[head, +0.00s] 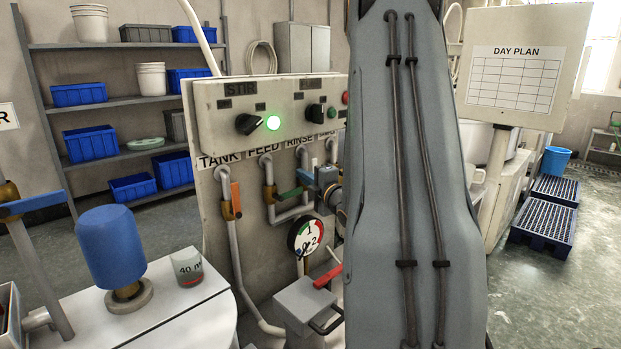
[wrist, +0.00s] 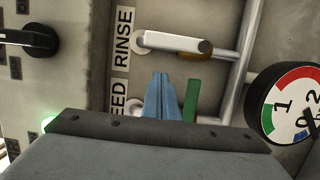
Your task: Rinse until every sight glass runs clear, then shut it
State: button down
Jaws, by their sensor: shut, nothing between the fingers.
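The valve panel (head: 215,235) carries labels TANK, FEED, RINSE and one more partly hidden. An orange lever (head: 236,200) hangs in line with the pipe under TANK. A green lever (head: 290,193) lies crosswise at the FEED pipe; it also shows in the wrist view (wrist: 190,100). A pale lever (wrist: 175,45) lies along the pipe under the RINSE label (wrist: 123,36). My gripper (wrist: 161,80) is shut and empty, its blue fingers beside the green lever; touching or apart, I cannot tell. In the head view, it is partly behind my arm. I cannot make out any sight glass.
A round gauge (head: 305,236) sits below the valves, above a grey box with a red lever (head: 327,275). A green lamp (head: 273,122) is lit by the STIR knob (head: 249,124).

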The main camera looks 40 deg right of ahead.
jog(key=shift+d+p, duration=0.45)
jog(key=shift+d, duration=1.25)
